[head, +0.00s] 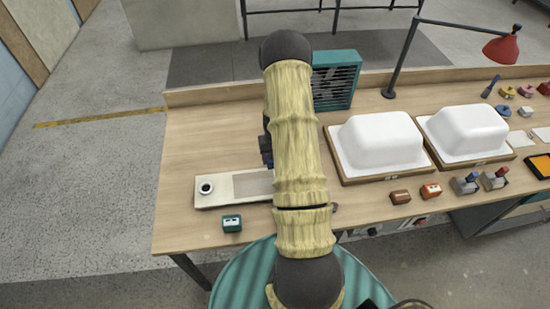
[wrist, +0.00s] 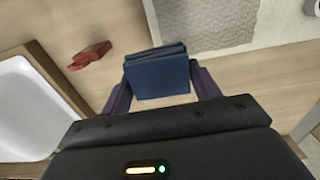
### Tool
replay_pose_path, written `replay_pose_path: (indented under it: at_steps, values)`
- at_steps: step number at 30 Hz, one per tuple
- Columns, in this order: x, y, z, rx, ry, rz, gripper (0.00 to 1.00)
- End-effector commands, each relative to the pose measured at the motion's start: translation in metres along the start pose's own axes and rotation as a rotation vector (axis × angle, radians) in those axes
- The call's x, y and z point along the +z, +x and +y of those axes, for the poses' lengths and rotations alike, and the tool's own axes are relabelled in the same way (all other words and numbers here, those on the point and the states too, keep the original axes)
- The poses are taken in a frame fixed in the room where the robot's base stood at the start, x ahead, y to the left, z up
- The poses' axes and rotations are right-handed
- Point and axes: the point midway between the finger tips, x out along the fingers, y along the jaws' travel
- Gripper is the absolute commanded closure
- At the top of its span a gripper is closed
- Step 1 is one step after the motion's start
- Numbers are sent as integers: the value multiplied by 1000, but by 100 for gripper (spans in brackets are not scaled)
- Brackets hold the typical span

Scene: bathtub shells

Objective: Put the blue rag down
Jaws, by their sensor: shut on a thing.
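The blue rag (wrist: 158,75) shows in the wrist view as a folded dark blue bundle between the two fingers. My gripper (wrist: 160,82) is shut on it. In the head view my arm covers most of the gripper, and only a dark part of it (head: 266,150) shows at the arm's left side, over the workbench (head: 205,145). In the wrist view the rag appears above the bench top, near a grey textured patch (wrist: 215,22); I cannot tell how high.
A pale tray (head: 225,201) with a black-and-white round item lies left of my arm, a teal block (head: 232,223) in front of it. Two white tub shells (head: 375,140) (head: 465,130) stand right. A teal fan box (head: 337,82) is behind. A red item (wrist: 90,55) lies near a shell.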

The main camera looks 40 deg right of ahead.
Motion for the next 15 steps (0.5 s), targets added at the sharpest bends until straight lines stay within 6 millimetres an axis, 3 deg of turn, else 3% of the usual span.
replay_pose_path:
  at_steps: [9, 11, 15]
  values:
    - [1, 1, -6, 0, -11, -1, 60]
    - [2, 2, -15, 0, -28, -1, 60]
    - [12, 8, -56, 0, -108, -1, 60]
